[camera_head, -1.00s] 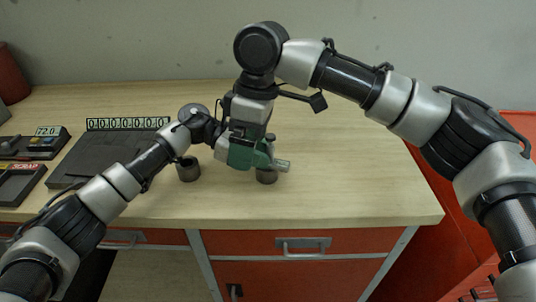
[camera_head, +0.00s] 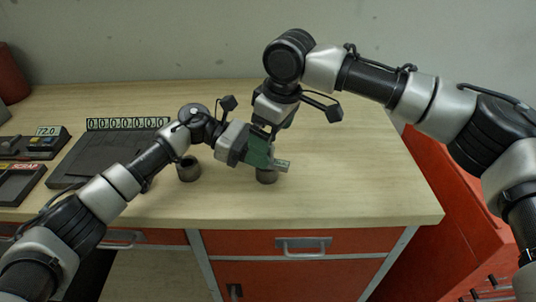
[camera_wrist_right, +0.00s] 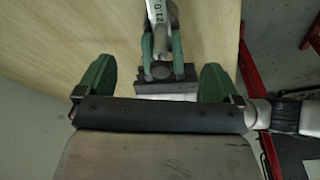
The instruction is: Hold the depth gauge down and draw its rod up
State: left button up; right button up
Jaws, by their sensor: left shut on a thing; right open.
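The depth gauge (camera_head: 281,165) is a small grey tool with a display, sitting at the top of a dark round cup (camera_head: 267,177). My left gripper (camera_head: 260,151) has its green fingers shut on the gauge from the left. In the right wrist view the gauge's display (camera_wrist_right: 159,18) reads 21.0, and a dark round knob (camera_wrist_right: 162,70) shows between the left fingers. My right gripper (camera_head: 271,128) is just above the left fingers. Its green fingers stand wide apart around the left gripper (camera_wrist_right: 163,45) in the right wrist view, with nothing held. The rod's lower part is hidden.
A second dark cup (camera_head: 188,169) stands left of the gauge. At the far left are a dark plate with a counter display (camera_head: 128,123), a box reading 72.0 (camera_head: 45,140) and a scrap tray (camera_head: 22,178). The wooden bench (camera_head: 350,170) is clear on the right.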

jog(key=shift+f, duration=0.9)
jog(key=c, duration=1.6)
jog(key=shift+c, duration=0.2)
